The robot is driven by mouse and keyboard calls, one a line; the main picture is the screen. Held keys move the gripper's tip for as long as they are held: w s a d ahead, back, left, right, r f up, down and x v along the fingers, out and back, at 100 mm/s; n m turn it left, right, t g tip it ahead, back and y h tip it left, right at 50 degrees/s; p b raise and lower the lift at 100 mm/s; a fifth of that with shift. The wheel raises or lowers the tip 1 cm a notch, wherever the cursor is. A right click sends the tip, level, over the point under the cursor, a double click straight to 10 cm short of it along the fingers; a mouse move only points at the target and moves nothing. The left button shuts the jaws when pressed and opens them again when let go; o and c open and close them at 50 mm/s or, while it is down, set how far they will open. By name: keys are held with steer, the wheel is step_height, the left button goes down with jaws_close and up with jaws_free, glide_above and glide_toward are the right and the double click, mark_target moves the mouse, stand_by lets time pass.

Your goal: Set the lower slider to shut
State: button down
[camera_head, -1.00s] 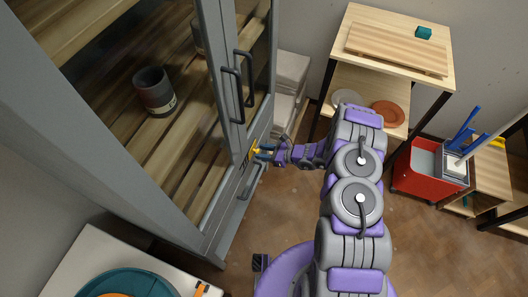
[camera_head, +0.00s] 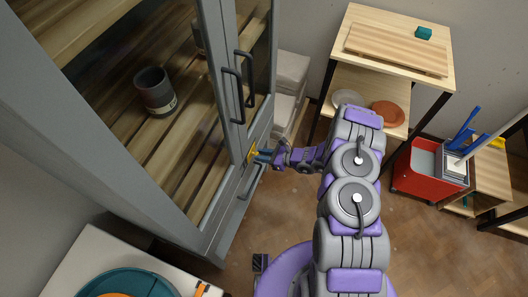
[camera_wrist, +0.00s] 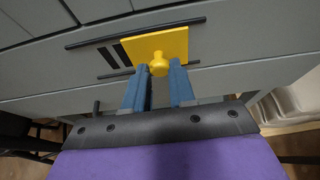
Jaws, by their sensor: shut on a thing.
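The slider is a yellow plate (camera_wrist: 165,42) with a round yellow knob (camera_wrist: 159,65), set between two dark rails on the grey cabinet front. Two black bars (camera_wrist: 116,54) mark the panel left of the plate in the wrist view. The slider also shows as a small yellow patch (camera_head: 252,153) low on the cabinet in the head view. My gripper (camera_wrist: 160,82) has its blue fingers on either side of the knob and is shut on it. It also shows in the head view (camera_head: 262,155), against the cabinet front. No second slider can be made out.
The grey cabinet (camera_head: 225,120) has glass doors with black handles (camera_head: 239,85); a dark cup (camera_head: 155,91) stands inside. White boxes (camera_head: 290,72) stand beyond it. Floor between is open.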

steer(key=shift+s+a, duration=0.3)
steer(key=shift+s, duration=0.55)
steer(key=shift+s+a, duration=0.35)
steer(key=shift+s, duration=0.5)
steer(key=shift+s+a, duration=0.3)
steer(key=shift+s, duration=0.55)
steer(key=shift+f, duration=0.1)
steer(key=c, duration=1)
jaws_free()
steer(key=shift+o, duration=0.3)
steer(key=shift+d, duration=0.1)
steer(key=p+v, duration=0.4)
steer(key=v, duration=1.3)
steer(key=shift+p, duration=0.3)
steer(key=shift+d, duration=0.15)
